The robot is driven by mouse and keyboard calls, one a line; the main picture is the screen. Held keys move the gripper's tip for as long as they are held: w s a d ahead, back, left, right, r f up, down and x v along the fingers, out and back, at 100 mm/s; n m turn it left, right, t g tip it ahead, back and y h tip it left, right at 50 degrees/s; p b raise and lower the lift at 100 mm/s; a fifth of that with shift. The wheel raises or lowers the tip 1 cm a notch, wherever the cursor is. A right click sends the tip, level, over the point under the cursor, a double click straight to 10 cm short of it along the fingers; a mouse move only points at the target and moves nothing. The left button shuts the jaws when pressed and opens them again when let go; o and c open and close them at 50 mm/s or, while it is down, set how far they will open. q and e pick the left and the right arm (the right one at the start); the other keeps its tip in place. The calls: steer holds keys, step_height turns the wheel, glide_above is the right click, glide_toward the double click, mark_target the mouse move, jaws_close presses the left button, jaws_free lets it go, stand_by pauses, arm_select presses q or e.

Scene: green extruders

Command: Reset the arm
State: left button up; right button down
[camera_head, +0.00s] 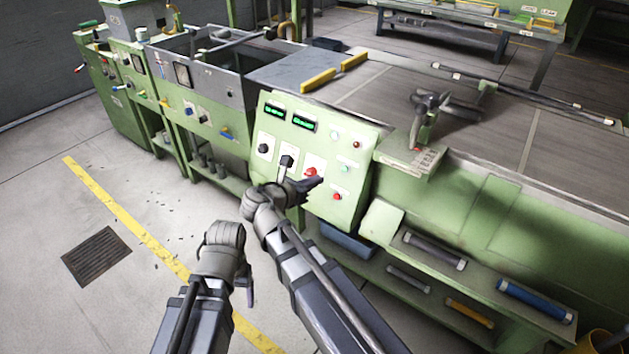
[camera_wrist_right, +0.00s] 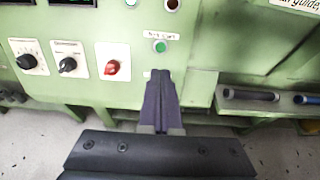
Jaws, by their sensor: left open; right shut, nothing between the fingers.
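The green control panel (camera_head: 320,150) fills the middle of the head view, with two lit displays, two dark knobs, a red knob (camera_head: 311,172) and several round buttons. My right gripper (camera_head: 316,182) is shut and empty, in front of the panel's lower part, just below the red knob in the picture. In the right wrist view its closed fingers (camera_wrist_right: 161,76) point at the panel below a green button (camera_wrist_right: 160,46); whether they touch it I cannot tell. My left gripper (camera_head: 248,286) is open and empty, low over the floor, away from the panel.
Under the machine a shelf holds grey rollers (camera_head: 435,250) and a blue roller (camera_head: 536,300). A lever assembly (camera_head: 428,115) stands on a ledge right of the panel. A yellow line (camera_head: 120,215) and a drain grate (camera_head: 97,257) mark the open floor at left.

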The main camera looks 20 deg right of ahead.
stand_by(0.3)
steer(key=s+d+f+m+g+y, duration=0.4)
steer(key=s+f+m, duration=0.4)
steer(key=m, duration=0.4)
steer(key=s+a+f+m+g+y, duration=0.3)
steer(key=s+a+f+m+y, duration=0.35)
steer(key=m, duration=0.65)
steer(key=s+a+r+n+p, duration=0.1)
steer(key=a+r+p, duration=0.2)
steer(key=r+p, duration=0.3)
steer(key=s+a+r+n+g+p, duration=0.1)
steer(key=s+a+r+p, duration=0.1)
steer(key=a+r+p, duration=0.2)
steer(key=s+a+r+n+p, duration=0.1)
steer(key=a+r+p, duration=0.3)
steer(key=r+p, duration=0.5)
steer(key=shift+s+r+g+h, duration=0.3)
steer(key=shift+s+r+h, duration=0.05)
steer(key=shift+s, duration=0.4)
